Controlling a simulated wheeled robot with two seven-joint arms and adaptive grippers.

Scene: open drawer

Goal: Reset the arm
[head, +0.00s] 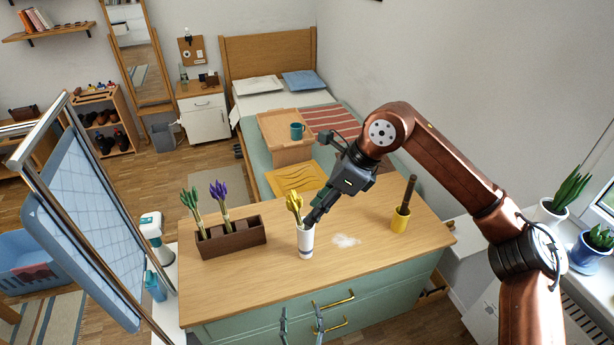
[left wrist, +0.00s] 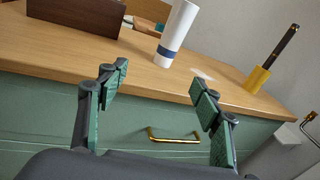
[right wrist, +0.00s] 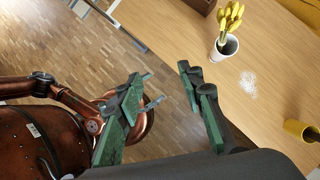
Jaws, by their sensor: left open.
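My left gripper (head: 302,322) is open in front of the green drawer unit (head: 390,284). In the left wrist view its spread fingers (left wrist: 157,82) have nothing between them, with a gold drawer handle (left wrist: 173,137) beyond. The drawer front looks flush. My right arm (head: 450,165) reaches over the wooden top from the right. Its gripper (head: 312,214) points down close to a white cup (head: 306,242) with yellow tulips. In the right wrist view its fingers (right wrist: 163,76) are apart and empty, and the cup (right wrist: 226,48) stands to their right.
A brown planter box (head: 231,238) with flowers stands left on the top. A yellow cup (head: 400,221) holding a dark stick stands right. A white patch (head: 346,240) lies between the cups. A bed tray (head: 285,125) is behind, potted plants (head: 586,252) at right.

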